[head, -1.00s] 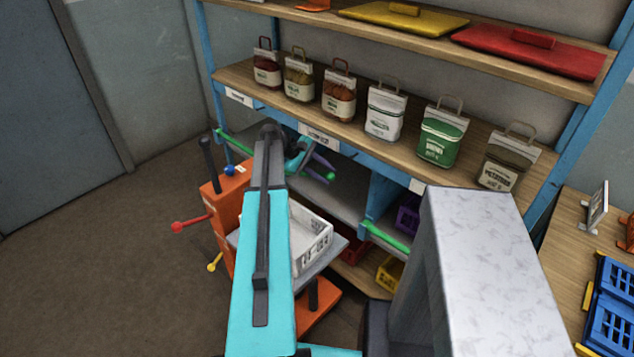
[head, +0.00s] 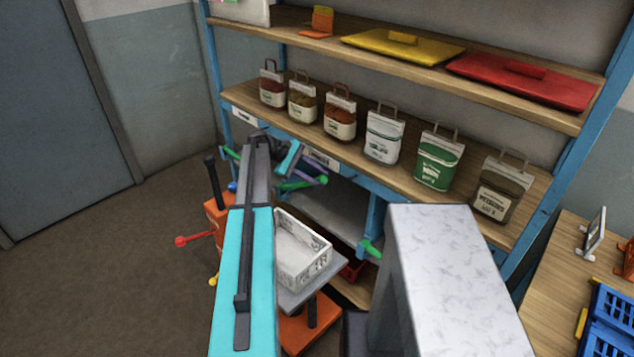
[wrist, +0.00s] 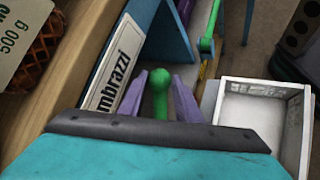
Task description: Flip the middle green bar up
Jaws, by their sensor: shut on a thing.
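The middle green bar (head: 300,184) is at the blue front of the rack, below the bag shelf, with its rounded end to the right. My gripper (head: 312,173) is at this bar. In the wrist view, its purple fingers (wrist: 160,97) stand on either side of the bar's rounded green end (wrist: 160,85), shut on it. My arm hides part of the bar in the head view, and I cannot tell its exact tilt. Another green bar (head: 370,248) shows lower right, partly hidden. A green bar also shows beyond the gripper in the wrist view (wrist: 211,28).
Several sacks, including a green one (head: 438,160), stand on the shelf above the gripper. A shelf label (wrist: 120,72) is close beside the fingers. A white crate (head: 302,250) on an orange cart (head: 308,328) is below. Open floor lies left.

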